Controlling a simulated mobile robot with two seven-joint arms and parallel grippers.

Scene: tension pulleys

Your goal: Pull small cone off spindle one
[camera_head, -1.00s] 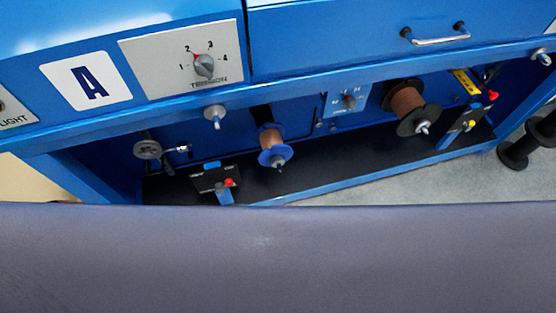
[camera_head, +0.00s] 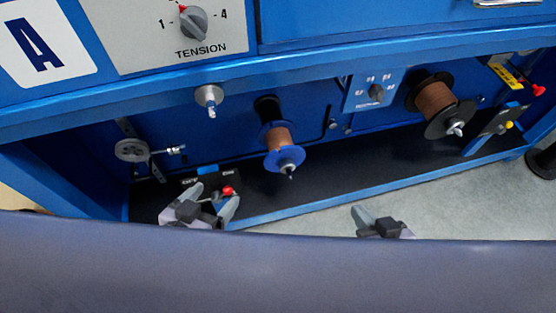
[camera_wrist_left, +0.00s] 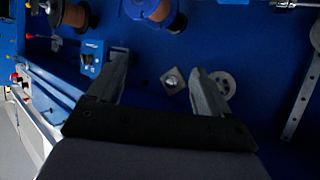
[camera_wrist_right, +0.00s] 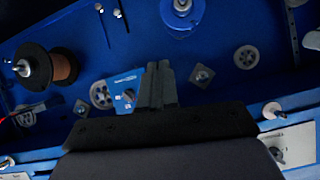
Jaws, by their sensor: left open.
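The left spindle carries a copper-wire spool with a blue flange (camera_head: 284,158) under the cabinet shelf. A small dark tip (camera_head: 290,172) sticks out of its front; I cannot tell whether it is the small cone. My left gripper (camera_head: 212,194) is open and empty, below and left of this spool. In the left wrist view its fingers (camera_wrist_left: 160,85) are wide apart, with the blue flange (camera_wrist_left: 150,8) cut by the top edge. My right gripper (camera_head: 378,222) is low and right of the spool, partly hidden. In the right wrist view its fingers (camera_wrist_right: 157,88) are together and empty.
A second copper spool with black flanges (camera_head: 438,104) hangs on the right. A grey pulley (camera_head: 131,150) is at the left, and a bracket with a red knob (camera_head: 229,190) stands by my left gripper. The blue shelf edge (camera_head: 330,76) overhangs. A grey-purple surface covers the foreground.

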